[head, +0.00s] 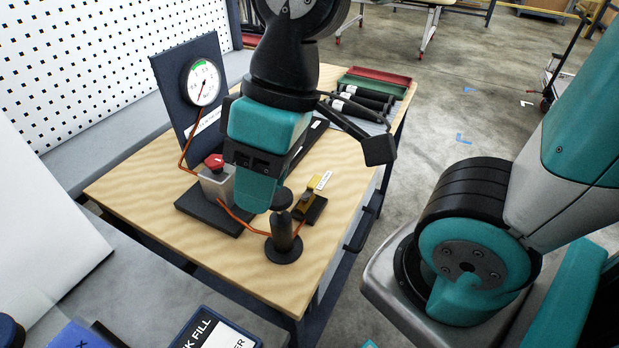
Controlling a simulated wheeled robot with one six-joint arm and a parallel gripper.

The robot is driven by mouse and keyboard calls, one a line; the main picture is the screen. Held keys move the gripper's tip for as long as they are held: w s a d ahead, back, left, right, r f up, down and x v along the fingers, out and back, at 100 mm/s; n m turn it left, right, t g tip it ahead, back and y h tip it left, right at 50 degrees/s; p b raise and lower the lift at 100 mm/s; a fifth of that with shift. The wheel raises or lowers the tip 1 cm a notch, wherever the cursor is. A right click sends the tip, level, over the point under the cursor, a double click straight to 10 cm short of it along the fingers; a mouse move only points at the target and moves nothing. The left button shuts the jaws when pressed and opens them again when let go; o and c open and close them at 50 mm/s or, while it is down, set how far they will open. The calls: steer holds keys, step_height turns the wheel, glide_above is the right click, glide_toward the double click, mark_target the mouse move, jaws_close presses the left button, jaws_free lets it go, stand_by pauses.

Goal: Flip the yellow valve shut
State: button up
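The yellow valve (308,198) is a small yellow-topped block on a dark base plate, on the wooden trolley top right of my gripper. A pale tag with a yellow edge (321,181) stands behind it. Its print and the exact lever angle are too small to read. My gripper (257,190), teal and black, hangs pointing down over the trolley, left of the valve and apart from it in the picture. Its fingers overlap, so I cannot tell whether they are open. A black upright post with a round base (284,243) stands in front of the valve.
A silver block with a red knob (214,162) and a round gauge (203,83) on a dark panel stand left. Thin orange tubing (236,216) links parts. Black cylinders (358,107) and red and green trays (375,80) lie behind. The front wooden top (200,246) is clear.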

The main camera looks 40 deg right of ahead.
steer(key=shift+h, duration=0.6)
steer(key=w, duration=0.1)
steer(key=w+d, duration=0.1)
steer(key=w, duration=0.1)
steer(key=w+d, duration=0.1)
steer(key=w, duration=0.1)
steer(key=shift+w+f, duration=0.15)
steer(key=shift+f, duration=0.25)
jaws_close()
steer(key=w+d+f+m+g+h, duration=0.1)
steer(key=w+d+f+g+h, duration=0.1)
steer(key=w+d+f, duration=0.4)
steer(key=w+d+f+m+g+h, duration=0.1)
steer(key=w+d+f+g+h, duration=0.1)
steer(key=w+d+f, duration=0.5)
steer(key=w+d, duration=0.3)
steer(key=w, duration=0.4)
steer(key=shift+w+h+b, duration=0.3)
steer(key=shift+w+b, duration=0.05)
steer(key=shift+w, duration=0.05)
